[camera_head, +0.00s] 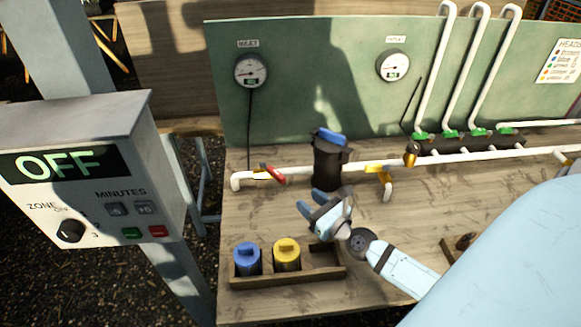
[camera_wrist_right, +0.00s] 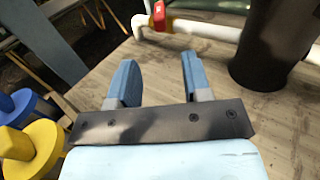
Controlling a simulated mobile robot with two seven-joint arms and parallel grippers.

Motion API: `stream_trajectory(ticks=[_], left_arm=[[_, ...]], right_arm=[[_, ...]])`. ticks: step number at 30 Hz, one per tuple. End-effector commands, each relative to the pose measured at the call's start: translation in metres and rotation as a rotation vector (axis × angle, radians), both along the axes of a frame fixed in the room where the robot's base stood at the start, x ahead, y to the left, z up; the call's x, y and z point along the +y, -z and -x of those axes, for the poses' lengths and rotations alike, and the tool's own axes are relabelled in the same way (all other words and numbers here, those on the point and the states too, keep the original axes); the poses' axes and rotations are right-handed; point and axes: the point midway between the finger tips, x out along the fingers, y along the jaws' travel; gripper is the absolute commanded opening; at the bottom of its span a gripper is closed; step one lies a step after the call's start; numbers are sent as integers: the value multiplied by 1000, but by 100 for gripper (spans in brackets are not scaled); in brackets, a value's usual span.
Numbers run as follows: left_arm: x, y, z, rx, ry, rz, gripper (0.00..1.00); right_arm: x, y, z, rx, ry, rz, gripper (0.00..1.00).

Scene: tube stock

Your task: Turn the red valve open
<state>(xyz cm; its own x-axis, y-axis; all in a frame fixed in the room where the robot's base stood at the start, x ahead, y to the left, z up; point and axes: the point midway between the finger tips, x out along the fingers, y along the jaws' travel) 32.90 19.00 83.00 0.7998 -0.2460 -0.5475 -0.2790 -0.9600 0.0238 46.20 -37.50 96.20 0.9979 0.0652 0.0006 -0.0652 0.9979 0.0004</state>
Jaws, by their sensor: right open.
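The red valve (camera_head: 272,174) is a red lever on a yellow body on the white pipe, near the pipe's left end. In the right wrist view the red lever (camera_wrist_right: 158,15) shows at the top, ahead of the fingers. My right gripper (camera_head: 320,202) is open and empty above the bench, in front of the black filter housing and to the right of and nearer than the valve. It also shows in the right wrist view (camera_wrist_right: 158,82), with a clear gap between its blue fingers. My left gripper is not in view.
A black filter housing (camera_head: 326,165) with a blue top stands on the pipe beside the valve. A yellow valve (camera_head: 377,170) is farther right. A wooden tray (camera_head: 318,272) holds blue and yellow cylinders. A control box (camera_head: 100,210) reading OFF stands left.

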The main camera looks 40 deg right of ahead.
Motion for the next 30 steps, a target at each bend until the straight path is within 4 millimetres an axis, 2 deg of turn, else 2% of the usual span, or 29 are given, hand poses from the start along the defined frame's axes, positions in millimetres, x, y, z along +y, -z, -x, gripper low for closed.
stream_trajectory(ticks=[5,15,21,25,30], left_arm=[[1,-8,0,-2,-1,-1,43],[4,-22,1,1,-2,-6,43],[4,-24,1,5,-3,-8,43],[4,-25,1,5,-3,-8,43],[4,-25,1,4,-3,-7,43]], right_arm=[[2,-3,-16,-2,1,-4,45],[6,-4,-86,-3,1,-1,45],[8,-1,-119,-1,1,0,45],[9,-1,-132,-1,1,-1,45],[9,1,-137,1,0,0,45]])
